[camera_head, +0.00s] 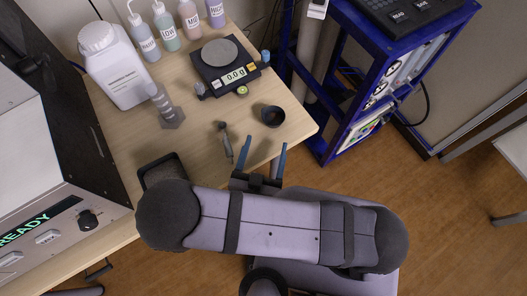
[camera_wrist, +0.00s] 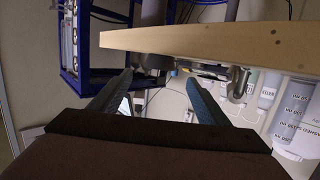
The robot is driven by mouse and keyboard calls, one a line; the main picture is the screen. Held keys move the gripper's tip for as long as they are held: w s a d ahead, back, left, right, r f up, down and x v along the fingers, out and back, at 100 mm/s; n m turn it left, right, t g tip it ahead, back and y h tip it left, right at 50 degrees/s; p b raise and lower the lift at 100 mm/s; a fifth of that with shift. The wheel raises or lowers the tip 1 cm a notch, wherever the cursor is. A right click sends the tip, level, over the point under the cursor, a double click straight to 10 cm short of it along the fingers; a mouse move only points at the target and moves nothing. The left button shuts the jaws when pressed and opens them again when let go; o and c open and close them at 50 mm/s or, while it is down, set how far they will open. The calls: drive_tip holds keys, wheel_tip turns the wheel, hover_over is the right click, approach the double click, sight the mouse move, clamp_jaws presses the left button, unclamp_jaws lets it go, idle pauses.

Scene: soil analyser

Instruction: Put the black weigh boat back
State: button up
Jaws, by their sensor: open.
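A small round black dish, which looks like the black weigh boat (camera_head: 273,116), stands upright on the table near its front right corner. In the wrist view, a dark round shape (camera_wrist: 153,62) beyond and between the fingers appears to be the same dish. My gripper (camera_head: 264,153) is open and empty at the table's front edge. Its two blue-grey fingers point toward the tabletop, apart from the dish, which lies beyond the fingertips. The fingers also show in the wrist view (camera_wrist: 162,82), where the scene appears upside down.
A balance (camera_head: 232,74) reading 0.0 g stands behind the dish. A small scoop-like tool (camera_head: 227,142) lies left of my gripper. A blue rack (camera_head: 313,132) stands right.

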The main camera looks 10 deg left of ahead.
drive_tip(key=shift+v, duration=1.05)
drive_tip(key=w+a+r+m, duration=0.1)
drive_tip(key=w+m, duration=0.1)
drive_tip(key=w+a+r+m+p, duration=0.1)
drive_tip(key=w+a+m, duration=0.1)
drive_tip(key=m, duration=0.1)
drive_tip(key=w+a+r+m+g+p, duration=0.1)
drive_tip(key=w+m, duration=0.1)
drive_tip(key=shift+a+r+h, duration=0.15)
drive_tip(key=shift+a+h, duration=0.05)
drive_tip(key=shift+h, duration=0.2)
drive_tip(key=w+r+g+y+p, duration=0.1)
drive_tip(key=w+r+g, duration=0.15)
drive_tip(key=w, duration=0.25)
drive_tip(key=w+r+g+y+p, duration=0.1)
drive_tip(key=w+r+g+y, duration=0.1)
drive_tip(key=w+g, duration=0.3)
drive_tip(key=s+d+r+n+g, duration=0.2)
drive_tip(key=s+d, duration=0.2)
drive_tip(key=d, duration=0.4)
drive_tip(key=s+d+r+n+g+h+p, duration=0.1)
drive_tip(key=s+d+r+n+g, duration=0.1)
drive_tip(key=s+d, duration=0.3)
drive_tip(key=s+d+r+n+g+h, duration=0.1)
drive_tip(key=s+d+r+n+g, duration=0.2)
drive_tip(key=d, duration=1)
drive_tip(key=shift+s+d+r, duration=0.2)
drive_tip(key=shift+s+d, duration=0.05)
drive_tip(key=shift+s, duration=0.55)
